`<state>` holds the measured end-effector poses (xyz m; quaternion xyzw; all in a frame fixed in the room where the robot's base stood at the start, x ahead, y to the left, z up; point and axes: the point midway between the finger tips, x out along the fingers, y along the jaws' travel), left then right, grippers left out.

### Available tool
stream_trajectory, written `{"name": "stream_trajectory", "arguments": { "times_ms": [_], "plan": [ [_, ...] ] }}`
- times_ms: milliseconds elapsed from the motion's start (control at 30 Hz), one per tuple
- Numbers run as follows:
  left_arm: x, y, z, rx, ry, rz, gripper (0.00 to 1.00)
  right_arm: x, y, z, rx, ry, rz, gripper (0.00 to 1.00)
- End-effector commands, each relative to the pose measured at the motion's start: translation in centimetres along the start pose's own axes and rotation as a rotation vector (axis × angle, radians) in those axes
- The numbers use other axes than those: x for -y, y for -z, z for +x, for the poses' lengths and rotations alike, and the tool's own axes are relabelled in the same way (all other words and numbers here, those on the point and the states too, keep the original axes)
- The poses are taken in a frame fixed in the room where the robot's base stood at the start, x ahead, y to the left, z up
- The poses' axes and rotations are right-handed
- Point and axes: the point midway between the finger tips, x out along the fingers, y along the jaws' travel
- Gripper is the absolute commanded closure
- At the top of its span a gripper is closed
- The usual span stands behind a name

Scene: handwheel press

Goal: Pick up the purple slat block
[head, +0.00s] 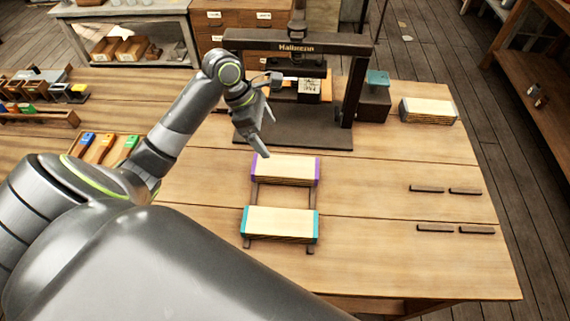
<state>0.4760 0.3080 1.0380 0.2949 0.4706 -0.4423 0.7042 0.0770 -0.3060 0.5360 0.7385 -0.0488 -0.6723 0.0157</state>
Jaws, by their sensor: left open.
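The purple slat block (284,169) is a light wooden block with purple ends. It lies on the far part of a dark two-rail rack on the table. A similar slat block with teal ends (281,223) lies on the near part of the same rack. My left gripper (265,137) is open and empty, above and just beyond the purple slat block's left half, with its fingers pointing down toward it. It appears apart from the block. My right gripper does not show.
The handwheel press (352,95) stands just behind the rack. Another slat stack (428,111) lies at the table's back right. Dark strips (427,189) lie on the right. A tray of coloured-handled tools (105,147) is at the left. The table's (375,190) middle right is clear.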

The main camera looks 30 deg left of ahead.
Motion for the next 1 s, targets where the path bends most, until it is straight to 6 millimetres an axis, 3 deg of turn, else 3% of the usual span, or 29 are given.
{"name": "stream_trajectory", "arguments": {
  "times_ms": [400, 667, 1000],
  "plan": [
    [0.1, -0.1, 8.3, 0.002, 0.003, -0.004, 0.09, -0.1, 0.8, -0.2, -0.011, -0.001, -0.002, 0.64],
    [0.1, -0.1, 10.2, 0.002, 0.001, -0.001, 0.09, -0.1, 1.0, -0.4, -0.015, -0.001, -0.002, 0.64],
    [0.2, -0.4, 14.5, 0.000, 0.001, 0.000, 0.09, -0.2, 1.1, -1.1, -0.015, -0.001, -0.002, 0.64]
  ]
}}
